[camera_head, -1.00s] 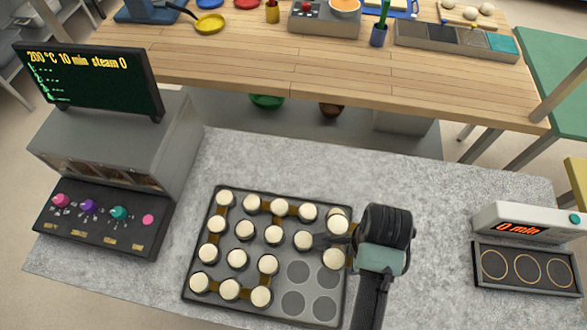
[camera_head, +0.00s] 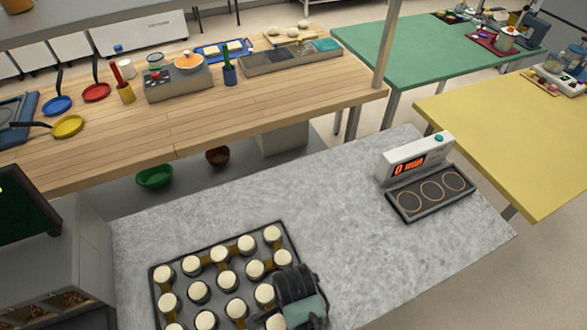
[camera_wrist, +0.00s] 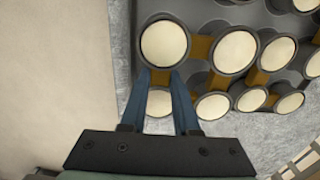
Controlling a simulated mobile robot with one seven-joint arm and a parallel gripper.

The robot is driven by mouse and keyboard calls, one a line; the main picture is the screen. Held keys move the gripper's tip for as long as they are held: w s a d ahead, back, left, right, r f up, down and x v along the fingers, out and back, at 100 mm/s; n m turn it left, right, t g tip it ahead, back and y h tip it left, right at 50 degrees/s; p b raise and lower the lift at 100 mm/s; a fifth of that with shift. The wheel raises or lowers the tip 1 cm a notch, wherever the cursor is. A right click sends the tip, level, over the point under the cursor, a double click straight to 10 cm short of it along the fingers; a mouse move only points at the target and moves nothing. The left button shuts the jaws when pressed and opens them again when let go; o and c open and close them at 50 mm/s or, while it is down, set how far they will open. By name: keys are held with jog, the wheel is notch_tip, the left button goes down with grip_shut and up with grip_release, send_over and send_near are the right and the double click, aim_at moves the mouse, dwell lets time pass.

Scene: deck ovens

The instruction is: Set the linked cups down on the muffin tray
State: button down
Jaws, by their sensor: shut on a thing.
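The dark muffin tray (camera_head: 152,290) lies on the grey stone counter at the bottom of the head view, its near part cut off. Cream-topped cups joined by brown links fill much of what shows. My gripper is over the tray's right side in the head view, its fingers largely hidden by the wrist. In the wrist view my gripper (camera_wrist: 161,74) is shut on the linked cups (camera_wrist: 165,44), at the edge of a large cup with a brown link running right. That cup looks closer to the camera than its neighbours. I cannot tell whether the held cups touch the tray.
A timer box (camera_head: 411,159) and a three-ring panel (camera_head: 432,196) stand on the counter's right. The counter (camera_head: 330,190) between tray and panel is clear. A wooden table (camera_head: 200,125) with pans and utensils stands behind; green (camera_head: 400,55) and yellow (camera_head: 520,130) tables stand right.

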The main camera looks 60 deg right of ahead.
jog(key=shift+f, duration=1)
jog(key=shift+f, duration=0.1)
jog(key=c, duration=0.7)
grip_release()
jog(key=shift+f, duration=0.1)
jog(key=shift+o, duration=0.2)
notch_tip(320, 180, up, 12)
jog(key=shift+r, duration=0.2)
